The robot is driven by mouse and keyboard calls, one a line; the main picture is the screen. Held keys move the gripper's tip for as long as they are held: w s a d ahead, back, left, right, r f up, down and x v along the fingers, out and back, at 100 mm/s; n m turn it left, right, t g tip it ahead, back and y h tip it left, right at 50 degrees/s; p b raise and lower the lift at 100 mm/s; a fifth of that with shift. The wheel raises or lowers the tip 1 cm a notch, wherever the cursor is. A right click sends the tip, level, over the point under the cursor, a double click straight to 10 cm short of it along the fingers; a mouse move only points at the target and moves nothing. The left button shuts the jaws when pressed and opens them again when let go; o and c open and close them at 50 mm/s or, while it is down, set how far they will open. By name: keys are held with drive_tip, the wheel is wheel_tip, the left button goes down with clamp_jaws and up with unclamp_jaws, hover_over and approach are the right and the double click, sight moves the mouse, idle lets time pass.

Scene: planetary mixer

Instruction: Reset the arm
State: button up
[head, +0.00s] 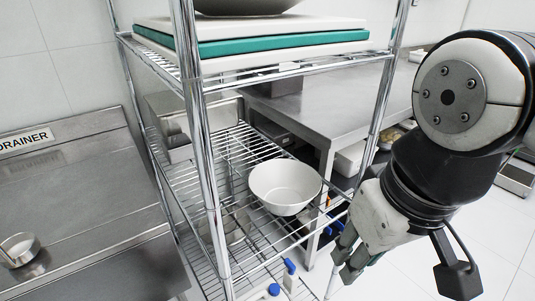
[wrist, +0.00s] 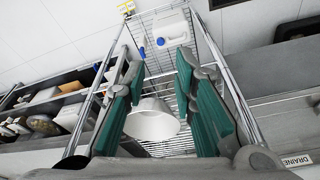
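My gripper (head: 348,262) is at the lower right of the head view, in front of the wire rack and to the right of the white bowl (head: 284,187). In the wrist view my gripper (wrist: 165,82) shows its two teal-padded fingers spread well apart. Nothing is held between the pads. The bowl also shows in the wrist view (wrist: 152,121), beyond the fingers, on the rack's wire shelf. The bowl is upright and looks empty in the head view.
The chrome wire rack (head: 202,150) stands close on my gripper's left. Its top shelf holds white and teal boards (head: 260,40). A steel counter (head: 335,105) is behind, and a drainer unit (head: 75,200) is at left. White floor is open at lower right.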

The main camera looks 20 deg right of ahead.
drive_tip(key=shift+r, duration=0.1)
wheel_tip(320, 180, up, 8)
drive_tip(key=t+p, duration=0.1)
drive_tip(key=p, duration=0.6)
drive_tip(key=shift+r+t, duration=0.15)
drive_tip(key=shift+t, duration=0.15)
